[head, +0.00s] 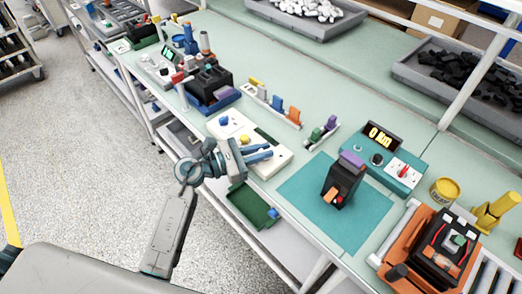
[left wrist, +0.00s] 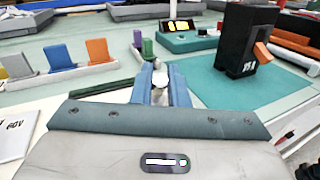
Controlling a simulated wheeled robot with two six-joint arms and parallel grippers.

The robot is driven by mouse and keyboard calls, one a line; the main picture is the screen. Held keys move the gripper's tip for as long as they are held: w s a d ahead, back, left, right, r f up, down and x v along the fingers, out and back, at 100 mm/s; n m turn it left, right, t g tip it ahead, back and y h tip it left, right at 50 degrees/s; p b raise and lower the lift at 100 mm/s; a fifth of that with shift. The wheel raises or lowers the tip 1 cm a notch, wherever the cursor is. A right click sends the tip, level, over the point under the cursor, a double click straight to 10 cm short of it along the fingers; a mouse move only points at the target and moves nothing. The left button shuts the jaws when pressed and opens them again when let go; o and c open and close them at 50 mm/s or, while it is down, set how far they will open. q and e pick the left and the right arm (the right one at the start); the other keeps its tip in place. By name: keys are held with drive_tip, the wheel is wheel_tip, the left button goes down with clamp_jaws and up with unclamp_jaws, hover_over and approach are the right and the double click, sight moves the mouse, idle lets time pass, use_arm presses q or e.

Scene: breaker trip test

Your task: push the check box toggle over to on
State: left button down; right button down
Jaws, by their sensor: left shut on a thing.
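My right gripper is not in view.
A black breaker (head: 341,186) stands on a teal mat (head: 302,192) to the right. Behind it is a teal meter box (head: 410,177) with a lit display. A rack of coloured pieces (head: 270,104) lies behind the check box. A green tray (head: 246,207) sits below the bench edge.

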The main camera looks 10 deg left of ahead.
use_arm(q)
drive_tip(key=shift+r, duration=0.1)
drive_tip(key=shift+r+p, duration=0.1)
drive_tip(key=shift+p, duration=0.2)
drive_tip(key=y+p, duration=0.1)
drive_tip(key=p, duration=0.2)
drive_tip(key=w+r+n+g+y+p, duration=0.1)
drive_tip(key=p, duration=0.2)
drive_tip(key=shift+d+r+p, duration=0.15)
drive_tip(key=shift+d+p, duration=0.1)
drive_tip(key=shift+p, duration=0.05)
drive_tip(key=g+y+p, duration=0.1)
drive_tip(key=p, duration=0.2)
drive_tip(key=w+d+n+g+y+p, duration=0.1)
drive_tip(key=g+y+p, duration=0.1)
drive_tip(key=p, duration=0.1)
drive_tip(key=shift+w+f, duration=0.15)
drive_tip(key=shift+f, duration=0.05)
drive_tip(key=shift+w+f+g+y+p, duration=0.15)
drive_tip(key=shift+g+y+p, duration=0.25)
drive_tip(key=shift+g+p, duration=0.35)
drive_tip(key=shift+w+d+f+n+g+y+p, duration=0.25)
drive_tip(key=shift+n+g+y+p, duration=0.2)
drive_tip(key=shift+p, duration=0.3)
drive_tip(key=shift+a+f, duration=0.1)
drive_tip(key=c, duration=1.5)
unclamp_jaws()
drive_tip(key=shift+f, duration=0.1)
